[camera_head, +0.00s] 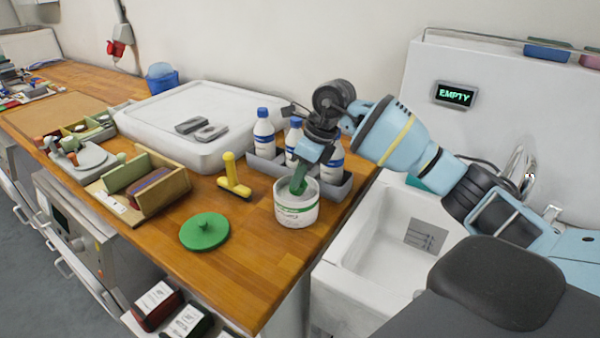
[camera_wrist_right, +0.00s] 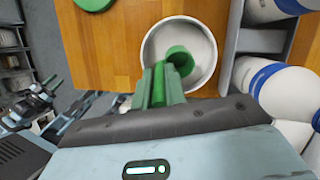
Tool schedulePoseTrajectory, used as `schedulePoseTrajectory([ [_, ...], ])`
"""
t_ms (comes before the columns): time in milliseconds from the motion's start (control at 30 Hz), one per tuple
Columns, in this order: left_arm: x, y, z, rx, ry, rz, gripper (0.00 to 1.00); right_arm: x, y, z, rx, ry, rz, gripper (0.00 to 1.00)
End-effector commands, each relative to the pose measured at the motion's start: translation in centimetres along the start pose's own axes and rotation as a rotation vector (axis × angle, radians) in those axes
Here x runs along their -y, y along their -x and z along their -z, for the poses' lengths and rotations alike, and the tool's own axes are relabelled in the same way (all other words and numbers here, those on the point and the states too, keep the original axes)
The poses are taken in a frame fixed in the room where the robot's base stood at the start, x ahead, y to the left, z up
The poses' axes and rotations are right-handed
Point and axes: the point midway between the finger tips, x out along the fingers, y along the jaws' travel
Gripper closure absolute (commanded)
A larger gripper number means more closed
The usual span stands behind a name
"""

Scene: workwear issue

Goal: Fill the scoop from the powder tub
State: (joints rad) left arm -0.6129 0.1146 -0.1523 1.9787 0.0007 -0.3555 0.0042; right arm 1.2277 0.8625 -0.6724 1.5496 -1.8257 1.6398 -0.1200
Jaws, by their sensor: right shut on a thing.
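The white powder tub (camera_head: 296,212) stands uncovered on the wooden worktop near its right edge. It also shows in the right wrist view (camera_wrist_right: 209,45), with a pale inside. A green scoop (camera_head: 299,182) is in my right gripper (camera_head: 310,165), which points down over the tub. In the right wrist view the gripper (camera_wrist_right: 160,88) is shut on the scoop's handle, and the scoop's round cup (camera_wrist_right: 180,60) is within the tub's mouth. I cannot tell whether the cup holds powder or touches it. A round green lid (camera_head: 204,231) lies on the worktop left of the tub. My left gripper is not in view.
White bottles with blue caps (camera_head: 264,134) stand in a grey rack (camera_head: 338,188) just behind the tub. A yellow T-shaped tool (camera_head: 234,178) stands left of it. A sink (camera_head: 385,240) is to the right. The worktop in front of the tub is clear.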

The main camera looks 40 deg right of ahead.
Motion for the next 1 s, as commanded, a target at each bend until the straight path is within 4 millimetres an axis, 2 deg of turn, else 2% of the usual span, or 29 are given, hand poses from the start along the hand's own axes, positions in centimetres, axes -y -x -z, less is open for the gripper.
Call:
schedulePoseTrajectory([
  [1000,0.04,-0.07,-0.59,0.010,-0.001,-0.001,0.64,0.11,-0.91,0.33,-0.001,0.000,0.000,1.00],
])
